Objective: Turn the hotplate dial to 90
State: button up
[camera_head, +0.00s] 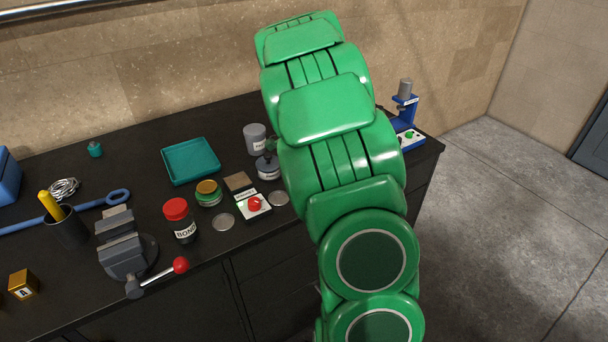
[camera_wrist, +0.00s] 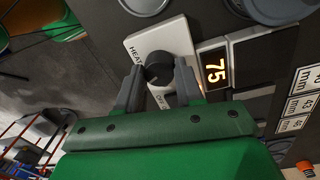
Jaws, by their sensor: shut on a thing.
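The hotplate dial (camera_wrist: 157,70) is a dark round knob on a white panel (camera_wrist: 165,40) marked HEAT and OFF in the wrist view. The display (camera_wrist: 214,68) beside the panel shows 75 in orange digits. My gripper (camera_wrist: 158,77) has one finger on each side of the dial and is shut on it. The dial's pointer mark is too small to read surely. In the head view my green arm covers the middle of the bench, and I cannot make out the dial or my gripper's fingers there.
The dark bench holds a vise (camera_head: 122,258), a red-lidded jar (camera_head: 179,219), a teal tray (camera_head: 191,163), a panel with a red button (camera_head: 254,206) and a blue press (camera_head: 405,109) at the right end. In the wrist view, cards with numbers (camera_wrist: 297,104) lie at right.

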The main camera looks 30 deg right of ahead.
jog(key=shift+m, duration=0.6)
jog(key=o, duration=1)
jog(key=shift+o, duration=0.2)
jog(key=shift+r, duration=0.15)
jog(key=r, duration=0.7)
jog(key=shift+w+r, duration=0.2)
